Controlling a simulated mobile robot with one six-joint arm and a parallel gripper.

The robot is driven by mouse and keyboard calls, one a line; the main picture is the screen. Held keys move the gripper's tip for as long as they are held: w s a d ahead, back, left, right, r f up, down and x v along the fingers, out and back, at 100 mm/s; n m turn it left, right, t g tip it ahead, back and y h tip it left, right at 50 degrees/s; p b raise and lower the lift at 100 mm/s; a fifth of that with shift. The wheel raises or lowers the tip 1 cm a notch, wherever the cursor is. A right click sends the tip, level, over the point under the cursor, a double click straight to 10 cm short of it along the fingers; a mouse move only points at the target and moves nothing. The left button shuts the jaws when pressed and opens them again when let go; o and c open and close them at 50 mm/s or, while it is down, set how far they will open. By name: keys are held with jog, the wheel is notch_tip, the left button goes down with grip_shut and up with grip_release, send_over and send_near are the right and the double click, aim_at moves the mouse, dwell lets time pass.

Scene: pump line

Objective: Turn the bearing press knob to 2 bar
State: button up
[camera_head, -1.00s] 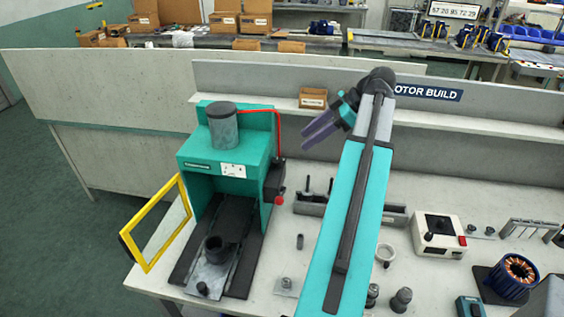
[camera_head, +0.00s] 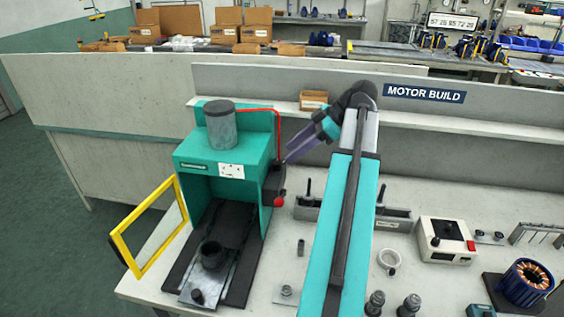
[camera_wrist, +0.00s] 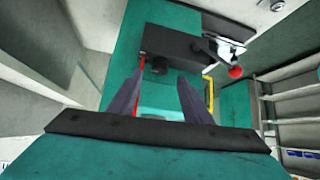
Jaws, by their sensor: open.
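The bearing press (camera_head: 195,152) is a teal frame with a grey cylinder on top, standing at the left of the bench. A dark box (camera_head: 274,182) is on its right side; it also shows in the wrist view (camera_wrist: 180,45). In the wrist view a small dark round knob (camera_wrist: 159,66) sticks out of this box. Its pointer and scale cannot be read. My gripper (camera_head: 289,160) is close to the right of the dark box. In the wrist view my gripper (camera_wrist: 157,82) has its two fingers apart, with the knob just beyond and between their tips. I cannot tell if they touch.
A red ball (camera_head: 279,202) on a lever sits below the box, right of the knob in the wrist view (camera_wrist: 235,71). A red hose (camera_head: 279,125) runs down to the box. A yellow guard frame (camera_head: 148,228) stands open at left. A long grey fixture (camera_head: 395,218) lies to the right.

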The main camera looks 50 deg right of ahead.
aim_at(279, 162)
jog(key=shift+p+x, duration=0.55)
jog(key=shift+x, duration=2.1)
jog(key=c, duration=1.1)
jog(key=shift+o, duration=0.2)
jog(key=shift+a+f+m, duration=0.1)
jog(key=shift+a+m, duration=0.05)
jog(key=shift+m, duration=0.15)
jog(key=shift+s+a+m+t+h+b, duration=0.1)
jog(key=shift+s+m+t+h+b, duration=0.05)
jog(key=shift+m+t+h+b, duration=0.3)
jog(key=shift+a+m+t+h+b, duration=0.15)
jog(key=shift+m+t+h+b, duration=0.25)
jog(key=shift+m+h, duration=0.9)
jog(key=shift+m+y, duration=0.25)
jog(key=o, duration=1.1)
jog(key=shift+c, duration=0.2)
